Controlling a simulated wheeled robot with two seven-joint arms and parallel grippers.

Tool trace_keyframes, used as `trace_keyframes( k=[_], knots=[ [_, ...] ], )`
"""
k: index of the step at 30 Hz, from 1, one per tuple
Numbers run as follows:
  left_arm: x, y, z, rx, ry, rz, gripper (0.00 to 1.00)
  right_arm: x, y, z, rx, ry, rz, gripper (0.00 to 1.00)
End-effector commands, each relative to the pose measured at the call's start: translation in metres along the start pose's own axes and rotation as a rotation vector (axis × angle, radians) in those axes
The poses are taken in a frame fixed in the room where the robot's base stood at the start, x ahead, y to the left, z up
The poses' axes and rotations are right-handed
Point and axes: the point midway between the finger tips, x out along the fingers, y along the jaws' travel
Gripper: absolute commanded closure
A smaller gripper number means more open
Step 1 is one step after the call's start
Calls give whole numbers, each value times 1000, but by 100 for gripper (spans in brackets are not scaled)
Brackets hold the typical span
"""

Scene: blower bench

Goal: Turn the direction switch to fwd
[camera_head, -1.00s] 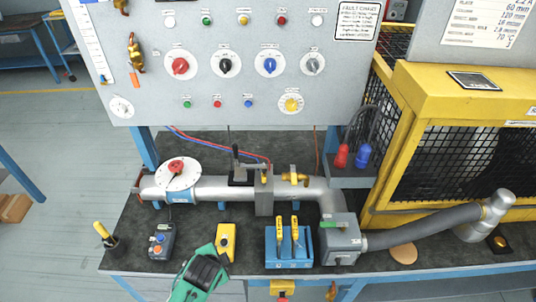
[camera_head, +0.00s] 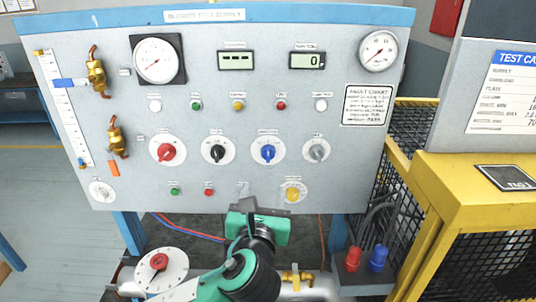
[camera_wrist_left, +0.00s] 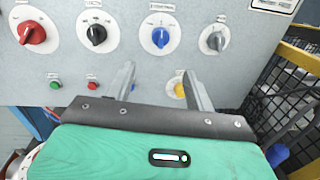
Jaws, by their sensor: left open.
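A row of rotary knobs sits on the grey panel: red (camera_head: 166,152), black (camera_head: 217,152), blue (camera_head: 268,152) and grey (camera_head: 316,150). A yellow knob (camera_head: 292,192) is below. The labels are too small to read, so I cannot tell which knob is the direction switch. My left gripper (camera_head: 257,212) is at the panel's lower edge, below the blue knob. In the left wrist view the gripper (camera_wrist_left: 158,72) has its two fingers apart and empty, with the blue knob (camera_wrist_left: 160,35) above and between them. The yellow knob (camera_wrist_left: 180,90) is partly hidden by a finger.
Small green (camera_head: 174,191) and red (camera_head: 209,192) buttons are left of the gripper. Gauges (camera_head: 155,60) and brass valves (camera_head: 96,72) are higher up. A yellow caged frame (camera_head: 470,190) stands at the right. Pipework (camera_head: 300,283) lies below the panel.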

Motion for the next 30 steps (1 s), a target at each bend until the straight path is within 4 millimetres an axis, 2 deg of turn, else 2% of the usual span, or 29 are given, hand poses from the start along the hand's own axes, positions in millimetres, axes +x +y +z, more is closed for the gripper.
trace_keyframes(
  k=[5, 21, 30],
  knots=[
    [12, 0, 5, 22, -8, 1, 46, -6, 0, 2, 0, -3, 0, 64],
    [113, 1, 5, 18, -4, 2, 46, -41, 0, 0, 0, -5, -1, 64],
    [136, 0, 3, 16, -5, -1, 46, -47, 0, -2, 0, -4, -1, 64]
  ],
)
